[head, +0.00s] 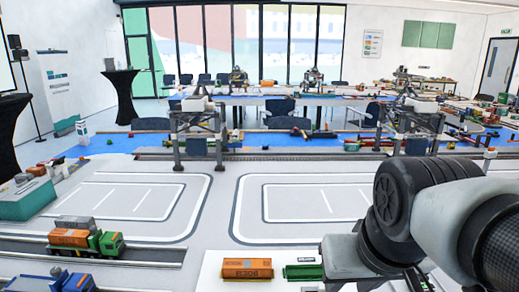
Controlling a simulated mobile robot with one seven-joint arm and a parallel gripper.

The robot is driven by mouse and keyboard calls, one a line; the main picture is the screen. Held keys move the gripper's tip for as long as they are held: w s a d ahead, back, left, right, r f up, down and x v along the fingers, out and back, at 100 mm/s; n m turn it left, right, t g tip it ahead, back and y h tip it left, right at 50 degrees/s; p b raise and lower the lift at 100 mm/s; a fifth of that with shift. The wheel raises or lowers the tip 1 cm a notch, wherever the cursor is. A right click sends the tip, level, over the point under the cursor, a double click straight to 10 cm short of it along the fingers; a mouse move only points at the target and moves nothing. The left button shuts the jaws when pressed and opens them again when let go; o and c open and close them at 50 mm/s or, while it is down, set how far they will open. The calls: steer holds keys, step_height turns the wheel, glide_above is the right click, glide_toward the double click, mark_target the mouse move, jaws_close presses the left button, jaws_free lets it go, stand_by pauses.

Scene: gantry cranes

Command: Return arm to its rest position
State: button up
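My arm comes in from the right edge, with its white and dark grey links in the right foreground. The dark grey end of the arm, with my gripper (352,262), is low in the picture, right of centre. Its fingers cannot be made out, so I cannot tell whether it is open or shut. An orange container (247,268) lies on the white surface just left of it. A green flat wagon or tray (303,271) lies between them, partly hidden by my arm.
A green truck with an orange container (85,238) stands on a dark lane at the left. A blue vehicle (50,280) is below it. Model gantry cranes (197,128) (412,125) stand along the track behind. The marked grey floor (225,200) in the middle is clear.

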step_height(320, 180, up, 18)
steer(key=s+p, duration=0.1)
steer(key=p, duration=1.7)
steer(key=shift+s+f, duration=0.25)
steer(key=shift+s, duration=0.1)
steer(key=shift+a, duration=0.1)
